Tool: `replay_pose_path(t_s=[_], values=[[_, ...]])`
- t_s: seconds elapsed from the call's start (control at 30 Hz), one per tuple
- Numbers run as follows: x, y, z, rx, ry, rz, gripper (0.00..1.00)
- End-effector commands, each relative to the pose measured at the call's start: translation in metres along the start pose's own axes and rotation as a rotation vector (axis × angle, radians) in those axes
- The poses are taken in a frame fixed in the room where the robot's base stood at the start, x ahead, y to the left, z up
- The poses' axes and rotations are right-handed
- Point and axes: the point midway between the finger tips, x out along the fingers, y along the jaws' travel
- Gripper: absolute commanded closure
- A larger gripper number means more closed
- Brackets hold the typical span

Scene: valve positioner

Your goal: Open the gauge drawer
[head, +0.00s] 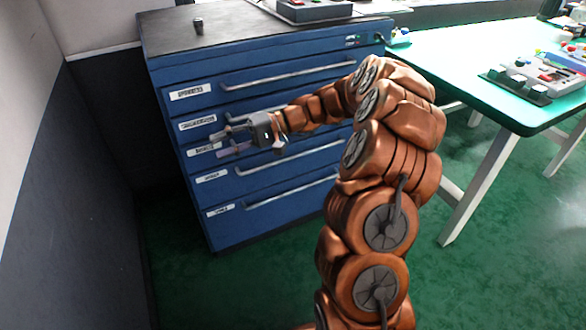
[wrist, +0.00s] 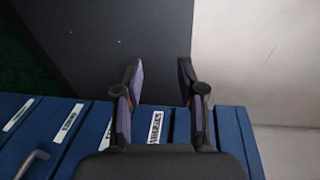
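A blue drawer cabinet (head: 165,130) stands at the centre left in the head view. It has several shut drawers with white labels and long grey bar handles. The labels are too small to read, so I cannot tell which is the gauge drawer. My gripper (head: 221,144) is in front of the middle drawers near their labels, its fingers pointing left. My gripper (wrist: 158,82) also shows in the wrist view, its fingers wide apart with nothing held between them. Labelled drawer fronts lie below it, and a handle (wrist: 32,164) shows at lower left. My arm hides the drawers' right part.
A green table (head: 450,60) with devices is at right. A wall (head: 85,150) is close on the left. Green floor (head: 240,295) in front is clear.

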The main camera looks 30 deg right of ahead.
Motion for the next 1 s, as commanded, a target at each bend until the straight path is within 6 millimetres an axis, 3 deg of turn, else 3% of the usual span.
replay_pose_path(t_s=[0.03, 0.3, 0.43, 0.6, 0.8, 1.0], values=[[-0.013, 0.029, -0.017, 0.0, 0.047, -0.035, 0.61], [-0.099, 0.125, -0.084, -0.048, 0.302, -0.183, 0.61], [-0.148, 0.179, -0.105, -0.08, 0.435, -0.225, 0.61], [-0.206, 0.244, -0.117, -0.118, 0.589, -0.246, 0.61], [-0.245, 0.285, -0.117, -0.148, 0.691, -0.25, 0.61], [-0.249, 0.291, -0.122, -0.158, 0.715, -0.249, 0.61]])
